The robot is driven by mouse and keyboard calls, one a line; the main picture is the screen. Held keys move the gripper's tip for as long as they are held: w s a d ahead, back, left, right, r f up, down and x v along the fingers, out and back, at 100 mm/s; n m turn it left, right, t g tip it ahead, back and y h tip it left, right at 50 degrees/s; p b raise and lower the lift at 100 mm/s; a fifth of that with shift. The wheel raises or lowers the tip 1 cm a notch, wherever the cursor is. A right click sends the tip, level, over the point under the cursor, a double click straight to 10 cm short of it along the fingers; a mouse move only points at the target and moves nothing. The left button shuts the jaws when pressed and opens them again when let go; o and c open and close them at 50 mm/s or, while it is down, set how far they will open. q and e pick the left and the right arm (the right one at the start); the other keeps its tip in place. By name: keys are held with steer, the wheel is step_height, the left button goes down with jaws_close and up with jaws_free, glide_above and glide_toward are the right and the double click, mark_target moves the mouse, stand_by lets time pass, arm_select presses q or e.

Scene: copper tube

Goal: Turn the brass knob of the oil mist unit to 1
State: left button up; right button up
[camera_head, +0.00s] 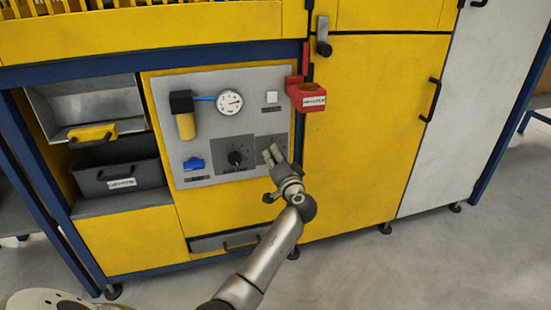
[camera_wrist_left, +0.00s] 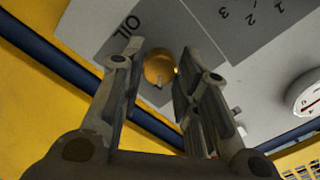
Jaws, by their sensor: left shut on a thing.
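The brass knob (camera_wrist_left: 158,66) shows in the left wrist view as a round yellow-gold knob on a dark grey plate (camera_wrist_left: 119,28) marked "OIL". My left gripper (camera_wrist_left: 161,52) has one finger on each side of the knob and is shut on it. A small mark shows at the knob's lower edge; its setting cannot be read. In the head view my left gripper (camera_head: 270,155) is at the oil plate (camera_head: 264,142) on the grey panel (camera_head: 268,78), and it hides the knob there. My right gripper is not in view.
Left of the gripper is a black knob (camera_head: 235,157) on a dark dial plate. Above are a round gauge (camera_head: 229,102), a yellow-and-black filter (camera_head: 184,117) and a red holder (camera_head: 309,96). A blue valve (camera_head: 193,163) is at lower left. Floor in front is clear.

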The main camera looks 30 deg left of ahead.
arm_select(q)
steer(key=o, duration=1)
steer(key=shift+d, duration=0.1)
steer(key=v, duration=1.2)
steer(key=shift+w, duration=0.1)
